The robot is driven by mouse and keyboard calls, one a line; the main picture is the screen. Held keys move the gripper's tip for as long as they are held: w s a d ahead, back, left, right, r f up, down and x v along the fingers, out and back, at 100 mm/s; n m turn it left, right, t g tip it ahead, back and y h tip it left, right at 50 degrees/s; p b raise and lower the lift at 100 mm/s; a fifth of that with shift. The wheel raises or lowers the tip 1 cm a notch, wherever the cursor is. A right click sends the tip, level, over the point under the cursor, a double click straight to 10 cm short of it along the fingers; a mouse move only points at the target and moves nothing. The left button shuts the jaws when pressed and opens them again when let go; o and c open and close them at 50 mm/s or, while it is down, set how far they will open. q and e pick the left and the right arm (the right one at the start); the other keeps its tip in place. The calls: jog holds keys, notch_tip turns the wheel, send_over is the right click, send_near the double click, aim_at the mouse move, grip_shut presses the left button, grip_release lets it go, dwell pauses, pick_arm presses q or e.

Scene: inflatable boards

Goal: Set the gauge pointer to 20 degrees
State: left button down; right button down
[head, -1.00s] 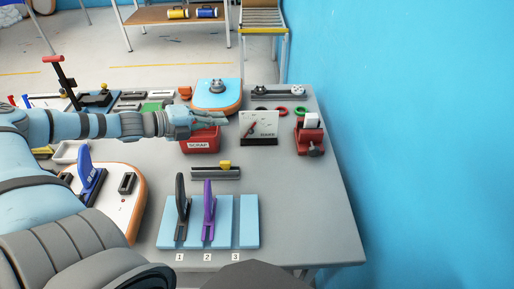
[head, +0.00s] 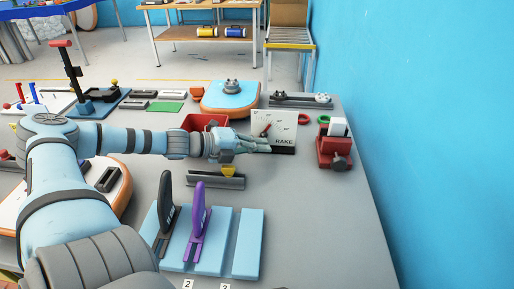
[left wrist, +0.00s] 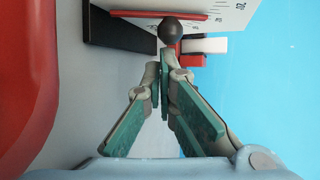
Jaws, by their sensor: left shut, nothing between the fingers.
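The gauge is a white upright panel (head: 287,121) marked RAKE, with scale marks and a black base (head: 284,151). Its red pointer (head: 267,129) leans up to the right in the head view. My left gripper (head: 264,146) is shut and empty, low in front of the gauge's left part. In the left wrist view, the closed fingertips (left wrist: 163,80) are close to a dark round knob (left wrist: 170,30) beside the red pointer bar (left wrist: 150,15). I cannot tell whether they touch. The panel (left wrist: 215,12) is partly cut off there. My right gripper is not in view.
A red bin (head: 196,121) stands left of the gauge, behind my left arm. A red clamp-like block (head: 334,152) stands to the right.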

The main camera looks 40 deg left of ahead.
pick_arm(q)
jog(key=shift+w+d+f, duration=0.15)
jog(key=shift+w+d, duration=0.1)
jog(key=shift+w, duration=0.15)
jog(key=shift+s, duration=0.1)
jog(key=shift+d, duration=0.1)
